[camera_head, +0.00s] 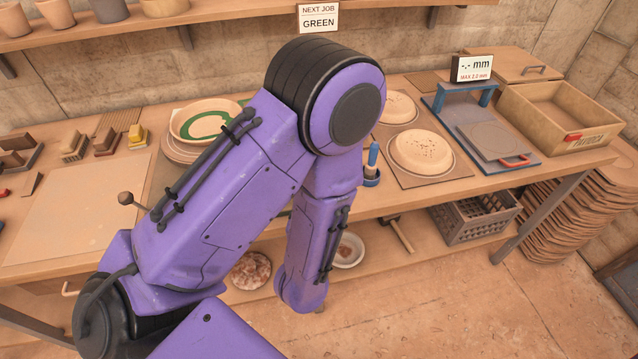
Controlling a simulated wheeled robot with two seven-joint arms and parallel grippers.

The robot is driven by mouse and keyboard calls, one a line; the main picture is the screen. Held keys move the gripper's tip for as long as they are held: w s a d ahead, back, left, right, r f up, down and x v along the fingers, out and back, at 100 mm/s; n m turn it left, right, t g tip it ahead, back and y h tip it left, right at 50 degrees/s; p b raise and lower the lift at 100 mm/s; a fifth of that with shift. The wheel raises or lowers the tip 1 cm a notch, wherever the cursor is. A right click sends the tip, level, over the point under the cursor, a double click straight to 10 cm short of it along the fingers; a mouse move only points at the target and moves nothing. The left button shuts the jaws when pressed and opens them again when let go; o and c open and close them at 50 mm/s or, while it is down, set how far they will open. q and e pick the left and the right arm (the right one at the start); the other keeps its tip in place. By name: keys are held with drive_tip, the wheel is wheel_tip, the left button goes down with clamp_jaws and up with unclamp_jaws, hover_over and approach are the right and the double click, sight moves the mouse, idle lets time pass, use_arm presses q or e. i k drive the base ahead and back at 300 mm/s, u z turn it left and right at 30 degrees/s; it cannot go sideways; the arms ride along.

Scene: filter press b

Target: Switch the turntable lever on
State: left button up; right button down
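A dark rod with a round brown knob (125,198) sticks up at the table's front edge, left of my purple arm. It looks like a lever; its lower end runs behind the arm, and I cannot tell its setting. No turntable is clearly visible; my arm covers the table's middle. A cream dish with a green ring (188,124) sits on a stack of plates just behind the arm. My arm rises from the lower left, bends at a high elbow and drops below the table's front edge. Neither gripper's fingers show.
The bare board (75,215) lies left on the table. Two round moulds (420,152), a blue gauge stand (480,130) and a wooden box (565,115) stand right. A grey crate (475,217) and bowl (348,250) are on the lower shelf. A sign reads "NEXT JOB GREEN" (318,17).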

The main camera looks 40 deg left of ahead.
sight(126, 197)
drive_tip(key=u, duration=2.55)
